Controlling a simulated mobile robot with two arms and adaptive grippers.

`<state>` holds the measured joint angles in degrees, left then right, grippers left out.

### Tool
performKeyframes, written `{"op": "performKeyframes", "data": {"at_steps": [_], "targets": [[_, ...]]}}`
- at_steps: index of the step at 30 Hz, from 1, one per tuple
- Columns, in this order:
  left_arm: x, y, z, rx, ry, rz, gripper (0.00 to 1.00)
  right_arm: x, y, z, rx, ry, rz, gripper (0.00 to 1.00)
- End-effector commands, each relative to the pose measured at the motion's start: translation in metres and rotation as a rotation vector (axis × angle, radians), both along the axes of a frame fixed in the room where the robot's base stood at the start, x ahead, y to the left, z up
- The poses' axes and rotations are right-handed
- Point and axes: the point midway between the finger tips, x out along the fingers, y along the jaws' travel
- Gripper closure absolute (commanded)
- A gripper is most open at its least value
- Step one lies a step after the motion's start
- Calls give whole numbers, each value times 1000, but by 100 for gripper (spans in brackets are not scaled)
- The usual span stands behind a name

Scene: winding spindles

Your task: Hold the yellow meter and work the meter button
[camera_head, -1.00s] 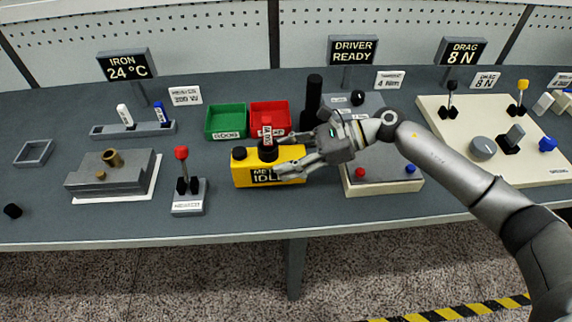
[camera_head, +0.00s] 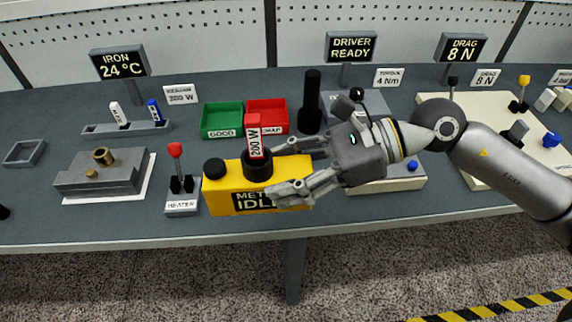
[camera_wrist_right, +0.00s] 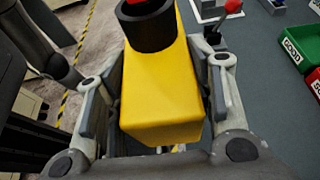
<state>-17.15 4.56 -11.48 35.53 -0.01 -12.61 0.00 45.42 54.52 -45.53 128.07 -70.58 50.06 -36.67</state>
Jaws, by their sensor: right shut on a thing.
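The yellow meter (camera_head: 229,197) is in my right gripper (camera_head: 277,172), whose fingers close on its right end from two sides. Its front display reads "METER IDLE", partly covered by a finger. A black button (camera_head: 215,168) sits on top at its left end. A black socket (camera_head: 258,168) on top holds a red-and-white spindle (camera_head: 254,136) marked "200 W". The meter looks raised above the table, roughly level. In the right wrist view the yellow body (camera_wrist_right: 162,95) lies between both fingers, with the black socket (camera_wrist_right: 146,25) beyond. My left gripper is not in view.
A red-handled heater lever (camera_head: 181,188) stands just left of the meter. Behind are a green "GOOD" bin (camera_head: 222,119), a red scrap bin (camera_head: 268,104) and a tall black post (camera_head: 310,100). A grey block (camera_head: 103,175) stands farther left. Bare table lies along the front edge.

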Motion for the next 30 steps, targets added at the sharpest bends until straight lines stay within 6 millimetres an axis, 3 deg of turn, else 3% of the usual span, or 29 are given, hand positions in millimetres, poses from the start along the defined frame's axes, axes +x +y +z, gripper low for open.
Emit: {"op": "performKeyframes", "data": {"at_steps": [14,30], "targets": [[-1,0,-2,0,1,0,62,-3,0,1,2,-1,-1,82],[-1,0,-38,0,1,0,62,29,-2,-28,3,-2,-1,82]]}}
